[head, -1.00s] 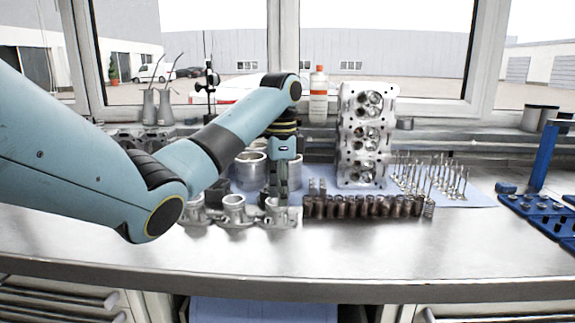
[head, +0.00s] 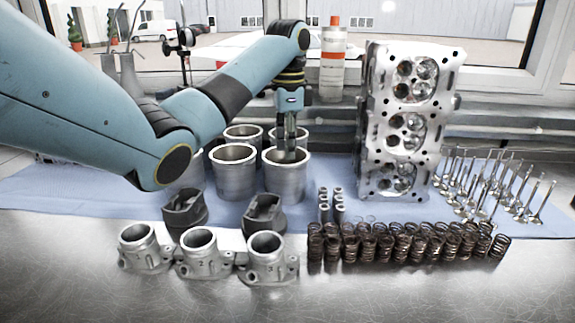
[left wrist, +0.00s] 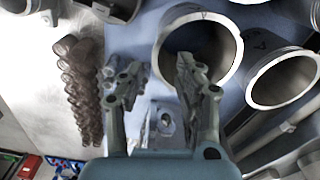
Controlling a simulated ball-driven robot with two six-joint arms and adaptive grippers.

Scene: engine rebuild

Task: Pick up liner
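Several grey metal cylinder liners stand upright on the blue cloth, including a front right liner (head: 286,182) and a front left liner (head: 232,178). My left gripper (head: 287,150) points down at the front right liner, its fingertips at the open top. In the left wrist view my left gripper (left wrist: 158,75) is open. One finger overlaps the dark opening of the nearest liner (left wrist: 238,70), and the other is outside its rim, so the wall lies between them in the picture. I cannot tell whether they touch it. My right gripper is not in view.
Pistons (head: 185,209) and throttle-like housings (head: 198,253) stand in front of the liners. Valve springs (head: 400,245) line the front right. A cylinder head (head: 405,125) stands to the right, with valves (head: 490,190) beyond. A bottle (head: 332,65) stands behind.

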